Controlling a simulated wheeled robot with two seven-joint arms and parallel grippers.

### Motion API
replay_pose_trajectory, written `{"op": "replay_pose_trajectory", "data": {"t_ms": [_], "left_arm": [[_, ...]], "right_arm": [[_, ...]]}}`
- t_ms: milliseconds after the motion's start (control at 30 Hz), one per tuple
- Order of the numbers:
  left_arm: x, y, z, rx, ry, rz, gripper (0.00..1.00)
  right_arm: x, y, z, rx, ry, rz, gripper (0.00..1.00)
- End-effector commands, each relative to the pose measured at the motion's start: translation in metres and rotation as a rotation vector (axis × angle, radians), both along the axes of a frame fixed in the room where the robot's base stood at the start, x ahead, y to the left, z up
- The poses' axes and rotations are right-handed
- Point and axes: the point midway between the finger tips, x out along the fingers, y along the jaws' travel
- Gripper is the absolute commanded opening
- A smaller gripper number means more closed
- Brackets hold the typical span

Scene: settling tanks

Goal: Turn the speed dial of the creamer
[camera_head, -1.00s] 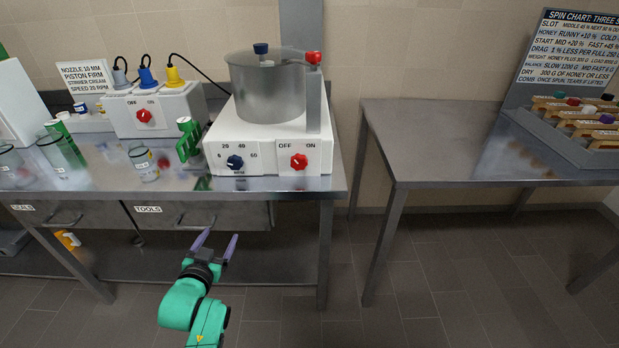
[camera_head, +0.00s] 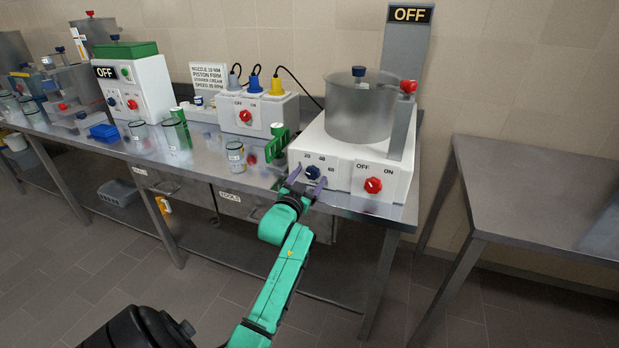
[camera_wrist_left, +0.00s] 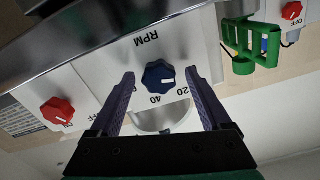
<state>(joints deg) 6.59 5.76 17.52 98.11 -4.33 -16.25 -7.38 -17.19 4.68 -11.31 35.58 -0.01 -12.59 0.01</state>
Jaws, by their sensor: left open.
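The creamer is a white machine (camera_head: 340,150) with a lidded steel pot (camera_head: 360,108) on top, on the steel bench. Its speed dial is a dark blue knob (camera_head: 312,172) on the front face, ringed by numbers. In the left wrist view, upside down, the dial (camera_wrist_left: 158,76) has a small white mark and "RPM" by it. My left gripper (camera_head: 307,180) is open at the front face. Its purple fingers (camera_wrist_left: 159,78) stand on either side of the dial in the wrist view; contact cannot be told. My right gripper is not in view.
A red OFF/ON knob (camera_head: 373,185) sits right of the dial. A sign (camera_head: 408,14) behind reads OFF. Glass jars (camera_head: 236,157) stand along the bench. The right table (camera_head: 540,190) looks clear.

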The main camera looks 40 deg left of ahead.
Motion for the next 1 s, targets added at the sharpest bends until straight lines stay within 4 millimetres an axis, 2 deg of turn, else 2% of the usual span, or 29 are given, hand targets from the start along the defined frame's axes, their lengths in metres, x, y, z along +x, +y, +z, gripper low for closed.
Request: {"op": "replay_pose_trajectory", "data": {"t_ms": [200, 367, 400, 433, 767, 1000], "left_arm": [[0.0007, -0.0001, -0.0005, 0.0, 0.0, -0.001, 0.81], [0.0005, -0.0001, -0.0005, 0.0, 0.0, -0.001, 0.2], [0.0005, -0.0001, -0.0005, 0.0, 0.0, -0.001, 0.05], [0.0005, -0.0001, -0.0005, 0.0, 0.0, -0.001, 0.0], [0.0004, -0.0003, -0.0004, 0.037, 0.014, -0.001, 0.0], [0.0004, 0.0003, 0.0002, 0.158, 0.057, -0.002, 0.0]], "right_arm": [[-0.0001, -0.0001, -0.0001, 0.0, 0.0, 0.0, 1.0], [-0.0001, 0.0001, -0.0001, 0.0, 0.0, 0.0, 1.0], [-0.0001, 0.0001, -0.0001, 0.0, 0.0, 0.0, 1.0], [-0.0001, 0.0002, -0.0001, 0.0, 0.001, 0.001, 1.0], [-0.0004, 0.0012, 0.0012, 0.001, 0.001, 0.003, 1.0], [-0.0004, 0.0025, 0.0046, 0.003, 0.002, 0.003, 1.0]]}}
